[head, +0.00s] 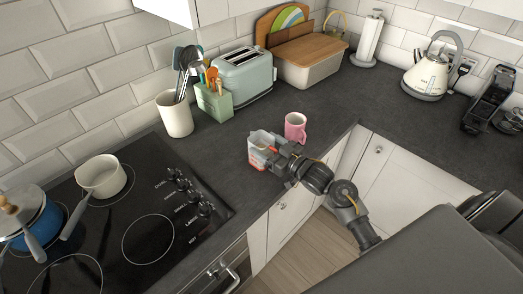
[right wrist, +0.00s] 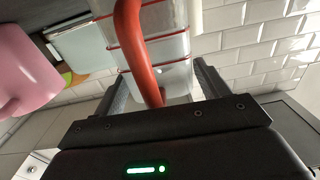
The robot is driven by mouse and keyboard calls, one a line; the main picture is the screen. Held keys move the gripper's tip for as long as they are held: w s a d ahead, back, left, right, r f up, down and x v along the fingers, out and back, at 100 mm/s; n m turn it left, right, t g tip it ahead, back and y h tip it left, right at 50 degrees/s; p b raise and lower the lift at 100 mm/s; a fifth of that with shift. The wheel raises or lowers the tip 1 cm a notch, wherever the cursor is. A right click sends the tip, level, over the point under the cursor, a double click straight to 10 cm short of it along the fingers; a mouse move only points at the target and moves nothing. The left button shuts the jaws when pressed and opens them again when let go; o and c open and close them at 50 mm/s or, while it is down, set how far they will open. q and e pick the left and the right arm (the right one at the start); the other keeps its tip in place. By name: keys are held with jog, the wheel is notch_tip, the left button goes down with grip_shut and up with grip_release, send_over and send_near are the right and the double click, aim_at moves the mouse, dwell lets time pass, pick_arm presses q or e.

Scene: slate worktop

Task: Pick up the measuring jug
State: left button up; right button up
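The measuring jug (head: 256,143) is clear with red markings and a red handle. It stands upright on the worktop near its front edge. My right gripper (head: 272,154) is at the jug's handle side. In the right wrist view, the jug (right wrist: 172,50) and its red handle (right wrist: 131,40) show between and beyond the two spread fingers (right wrist: 163,85). Gaps show between the handle and the fingers, and I see no clear grip. The fingertips are partly hidden in the head view. My left gripper is in neither view.
A pink mug (head: 295,127) stands just right of the jug and shows close by in the right wrist view (right wrist: 22,65). A toaster (head: 243,76), a green utensil box (head: 214,101) and a cream utensil crock (head: 175,115) stand behind. The hob (head: 120,215) lies left.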

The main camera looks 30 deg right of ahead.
jog(key=c, duration=0.7)
jog(key=shift+r, duration=0.15)
jog(key=shift+r, duration=0.25)
notch_tip(320, 180, up, 2)
jog(key=shift+r+b, duration=0.15)
jog(key=shift+b, duration=0.65)
jog(key=shift+s+a+r+p, duration=0.65)
jog(key=shift+s+r, duration=1)
jog(key=shift+s, duration=0.6)
jog(key=shift+s+a+r+p, duration=0.55)
jog(key=shift+s+r, duration=1.15)
jog(key=shift+s, duration=0.5)
jog(key=shift+s+a+r+p, duration=0.65)
jog(key=shift+s+r, duration=1)
jog(key=shift+s, duration=0.6)
